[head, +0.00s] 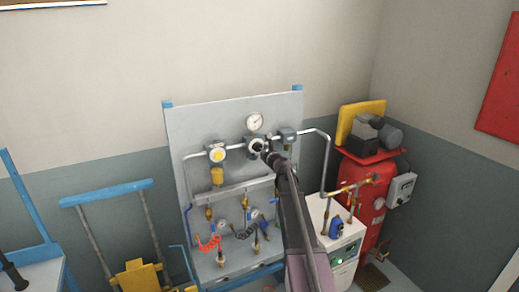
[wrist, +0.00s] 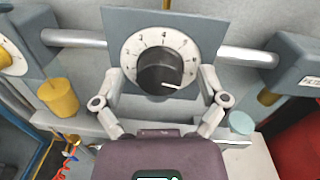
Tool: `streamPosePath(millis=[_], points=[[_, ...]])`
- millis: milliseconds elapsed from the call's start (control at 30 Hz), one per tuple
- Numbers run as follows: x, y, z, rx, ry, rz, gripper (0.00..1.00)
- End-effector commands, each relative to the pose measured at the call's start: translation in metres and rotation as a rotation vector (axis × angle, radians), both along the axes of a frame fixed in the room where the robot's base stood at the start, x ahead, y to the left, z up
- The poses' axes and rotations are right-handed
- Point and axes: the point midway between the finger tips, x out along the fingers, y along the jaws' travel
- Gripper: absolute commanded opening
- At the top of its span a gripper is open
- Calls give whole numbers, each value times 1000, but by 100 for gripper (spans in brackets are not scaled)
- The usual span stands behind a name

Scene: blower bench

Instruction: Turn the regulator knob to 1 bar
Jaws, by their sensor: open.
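The regulator knob (wrist: 160,68) is black and round, in the middle of a white numbered dial (wrist: 134,50) on a grey block. Its white mark points to the lower right in the wrist view; the number there cannot be read. In the head view the regulator (head: 252,140) is on the upper pipe of the panel, partly hidden by my arm. My gripper (wrist: 160,78) is open, with one finger at the left and one at the right of the dial's lower half.
A yellow-dialled unit (head: 217,153) with a yellow bowl is left of the regulator, and a grey box (head: 286,135) is right. Hoses and fittings hang below. A white cabinet (head: 335,235) and a red tank (head: 368,200) stand at the right.

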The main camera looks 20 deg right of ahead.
Motion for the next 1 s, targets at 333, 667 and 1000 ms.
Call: streamPosePath(millis=[333,667,1000], points=[[0,0,0,0,0,0,54],[0,-1,0,-1,0,-1,10],[0,0,1,-72,-3,-2,10]])
